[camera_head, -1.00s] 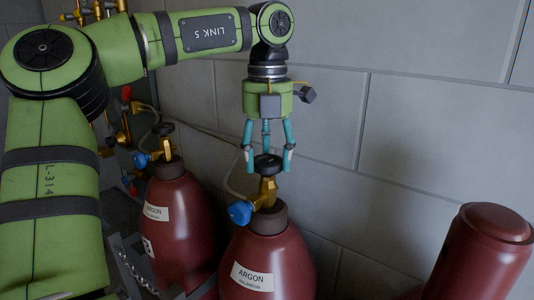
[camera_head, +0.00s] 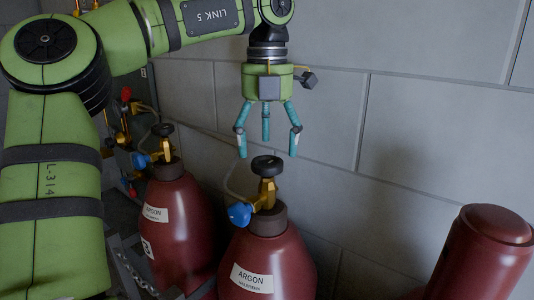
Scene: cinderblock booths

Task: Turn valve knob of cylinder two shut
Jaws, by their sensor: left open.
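A dark red cylinder labelled ARGON (camera_head: 275,258) stands upright in the lower middle. On top is a brass valve with a black round knob (camera_head: 267,166) and a blue side fitting (camera_head: 239,214). My left gripper (camera_head: 268,150) points down just above this knob, its teal fingers spread open and empty, clear of the knob. A second dark red ARGON cylinder (camera_head: 183,236) stands behind and to the left, with its own black knob (camera_head: 162,130). Which one is cylinder two cannot be told from a clear number here. My right gripper is not in view.
A capped dark red cylinder (camera_head: 489,250) leans or stands at the right. A grey block wall (camera_head: 420,110) is close behind. A chain (camera_head: 135,272) and metal bracket sit at lower left. Hoses run from the valves to brass fittings (camera_head: 122,125) on the left.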

